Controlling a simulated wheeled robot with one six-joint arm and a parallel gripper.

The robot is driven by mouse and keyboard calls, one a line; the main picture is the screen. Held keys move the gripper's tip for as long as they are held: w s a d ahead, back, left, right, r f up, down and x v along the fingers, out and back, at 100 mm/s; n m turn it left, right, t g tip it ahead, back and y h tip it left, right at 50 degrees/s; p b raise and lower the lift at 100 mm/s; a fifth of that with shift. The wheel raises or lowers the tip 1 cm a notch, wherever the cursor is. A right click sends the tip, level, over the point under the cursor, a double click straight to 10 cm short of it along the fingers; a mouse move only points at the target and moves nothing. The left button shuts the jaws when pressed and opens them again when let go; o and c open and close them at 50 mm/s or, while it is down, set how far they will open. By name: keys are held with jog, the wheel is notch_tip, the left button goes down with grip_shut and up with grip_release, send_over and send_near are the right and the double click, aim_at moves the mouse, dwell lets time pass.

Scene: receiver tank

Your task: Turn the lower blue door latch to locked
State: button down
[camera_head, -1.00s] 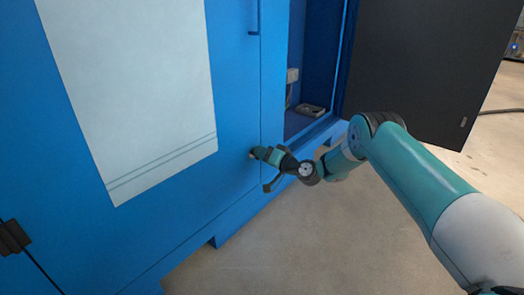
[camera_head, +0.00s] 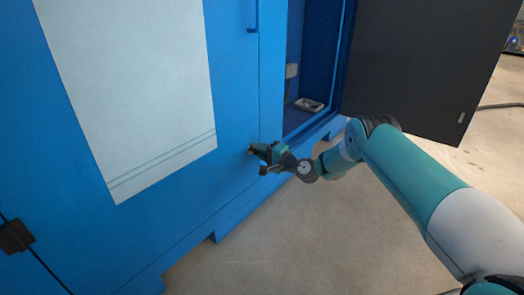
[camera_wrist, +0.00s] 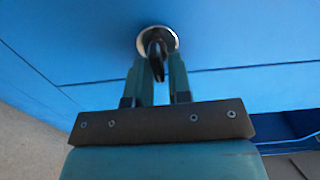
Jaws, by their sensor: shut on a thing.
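The lower blue door latch shows in the wrist view as a black knob (camera_wrist: 155,48) on a round silver base (camera_wrist: 172,40), set in the blue door (camera_wrist: 80,35). My gripper (camera_wrist: 159,72) is shut on the knob, with one teal finger on each side. In the head view my gripper (camera_head: 259,152) is against the door (camera_head: 225,110), low and near its right edge. It covers most of the latch there. The latch's exact angle and any locked marking cannot be told.
To the right, an open cabinet bay (camera_head: 312,75) holds a small pale item (camera_head: 308,105). A dark open door panel (camera_head: 425,65) stands behind my arm. The floor (camera_head: 300,235) in front is clear.

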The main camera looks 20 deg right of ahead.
jog(key=shift+m, duration=0.3)
jog(key=c, duration=1.2)
grip_release()
jog(key=shift+p+v, duration=8.7)
jog(key=shift+p, duration=0.85)
